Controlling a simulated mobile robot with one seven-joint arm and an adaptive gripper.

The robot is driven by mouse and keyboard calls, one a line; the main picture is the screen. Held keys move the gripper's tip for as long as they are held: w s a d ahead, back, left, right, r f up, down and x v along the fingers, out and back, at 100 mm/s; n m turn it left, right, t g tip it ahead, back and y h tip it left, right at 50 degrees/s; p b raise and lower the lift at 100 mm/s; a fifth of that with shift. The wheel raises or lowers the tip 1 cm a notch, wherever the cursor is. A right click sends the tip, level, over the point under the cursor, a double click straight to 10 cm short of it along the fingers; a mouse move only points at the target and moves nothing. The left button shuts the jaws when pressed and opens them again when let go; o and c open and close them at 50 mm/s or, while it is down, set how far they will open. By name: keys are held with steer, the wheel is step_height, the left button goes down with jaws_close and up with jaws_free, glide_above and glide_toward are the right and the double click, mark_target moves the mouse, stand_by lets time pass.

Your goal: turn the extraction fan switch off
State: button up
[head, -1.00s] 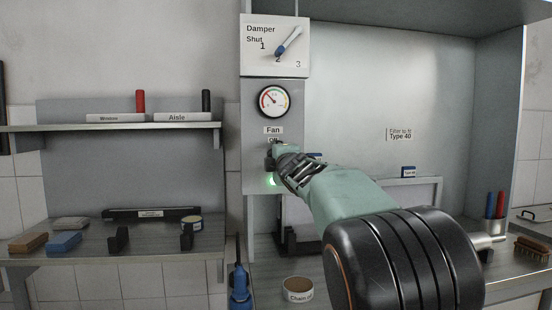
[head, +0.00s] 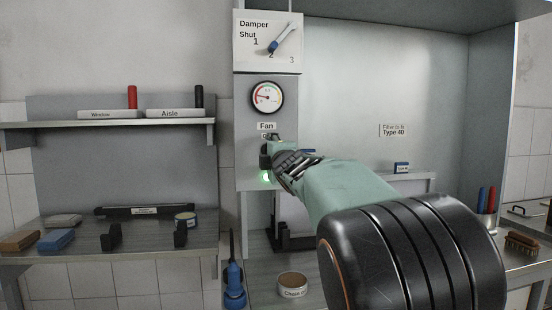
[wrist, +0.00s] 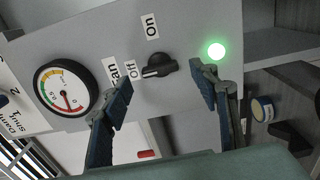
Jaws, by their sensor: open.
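The fan switch is a black rotary knob (wrist: 160,66) on the grey panel. In the wrist view its white mark points towards the "Off" label (wrist: 130,70). The "On" label (wrist: 152,25) lies to one side. A green lamp (wrist: 216,50) beside the knob is lit; it also shows in the head view (head: 266,177). My gripper (wrist: 163,80) is open, with one finger on each side of the knob and gaps visible between them. In the head view my gripper (head: 273,157) is at the panel under the "Fan" label (head: 266,126) and largely hides the knob.
A round gauge (head: 267,97) and the damper dial (head: 281,40) are above the switch. A shelf (head: 108,124) and a bench (head: 60,240) with several items lie left. A blue tool (head: 234,283) and a round tin (head: 292,284) are below.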

steer(key=v, duration=0.9)
steer(key=shift+s, duration=0.2)
steer(key=shift+d, duration=0.1)
steer(key=s+d+f+m+g+h, duration=0.35)
steer(key=s+d+f+m, duration=0.55)
steer(key=d, duration=0.4)
steer(key=s+d+f+m+g+h, duration=0.1)
steer(key=s+d+f+m+g, duration=0.2)
steer(key=s+f, duration=0.55)
steer(key=s+d+f+m+g, duration=0.25)
steer(key=s+f+m, duration=0.25)
steer(key=s, duration=0.7)
steer(key=s+d+f+m+g+h, duration=0.1)
steer(key=s+f+m+g, duration=0.2)
steer(key=s+f+m, duration=0.55)
step_height(320, 180, up, 26)
steer(key=s+n+p, duration=0.2)
steer(key=n+p, duration=0.2)
steer(key=p, duration=2.1)
steer(key=shift+r, duration=0.25)
